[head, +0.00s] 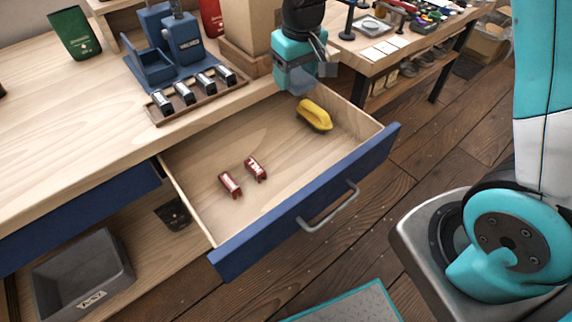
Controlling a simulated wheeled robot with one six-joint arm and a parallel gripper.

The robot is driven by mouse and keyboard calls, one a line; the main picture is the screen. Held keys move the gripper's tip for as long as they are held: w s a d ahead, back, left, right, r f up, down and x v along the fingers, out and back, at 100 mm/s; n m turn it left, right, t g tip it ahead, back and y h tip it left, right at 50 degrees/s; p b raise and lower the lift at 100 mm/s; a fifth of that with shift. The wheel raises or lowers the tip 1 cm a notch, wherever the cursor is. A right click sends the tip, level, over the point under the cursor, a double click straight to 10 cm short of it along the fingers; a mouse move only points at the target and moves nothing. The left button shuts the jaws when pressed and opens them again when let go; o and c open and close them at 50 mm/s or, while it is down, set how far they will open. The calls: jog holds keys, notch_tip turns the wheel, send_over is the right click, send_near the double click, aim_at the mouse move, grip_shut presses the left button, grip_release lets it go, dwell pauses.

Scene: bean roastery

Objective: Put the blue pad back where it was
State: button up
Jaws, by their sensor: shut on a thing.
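My gripper (297,82) is at the upper middle of the head view, over the back right corner of an open drawer (228,258). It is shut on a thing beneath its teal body. Only a small blue-grey part of that thing shows, and it looks like the blue pad; its outline is hard to tell from the gripper. The drawer holds a yellow brush-like thing (314,115) on the right and two small red items (230,185) (256,169) near the middle. The pad appears above the drawer, apart from these items.
A blue machine (172,40) and a wooden tray (158,118) with several small canisters stand on the counter. A cardboard-brown box (247,25) is close behind my gripper. A grey bin (82,272) sits on the shelf below. The drawer floor has free room at front and back left.

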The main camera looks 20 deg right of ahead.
aim_at(287, 145)
jog(key=shift+s+a+r+n+b, duration=0.1)
jog(key=shift+a+r+n+b, duration=0.05)
jog(key=shift+a+b, duration=0.35)
jog(key=shift+s+a+r+n+b, duration=0.1)
jog(key=shift+a+r+n+b, duration=0.05)
jog(key=shift+a+b, duration=0.3)
notch_tip(287, 145, down, 19)
jog(key=shift+f+b, duration=0.15)
jog(key=shift+b, duration=0.75)
jog(key=shift+f, duration=0.15)
jog(key=o, duration=0.9)
notch_tip(287, 145, up, 12)
jog(key=s+p, duration=0.1)
jog(key=s+a+r+n+y, duration=0.1)
jog(key=s+r, duration=0.3)
jog(key=s, duration=0.4)
jog(key=s+a+r+n+g+y, duration=0.1)
jog(key=s+a+r, duration=0.1)
jog(key=s+r, duration=0.3)
jog(key=s+a+r+n+y, duration=0.1)
jog(key=s+r, duration=0.3)
jog(key=s, duration=0.6)
jog(key=shift+s+a+r+y, duration=0.2)
jog(key=shift+s+r+y, duration=0.1)
jog(key=shift+r+y, duration=0.1)
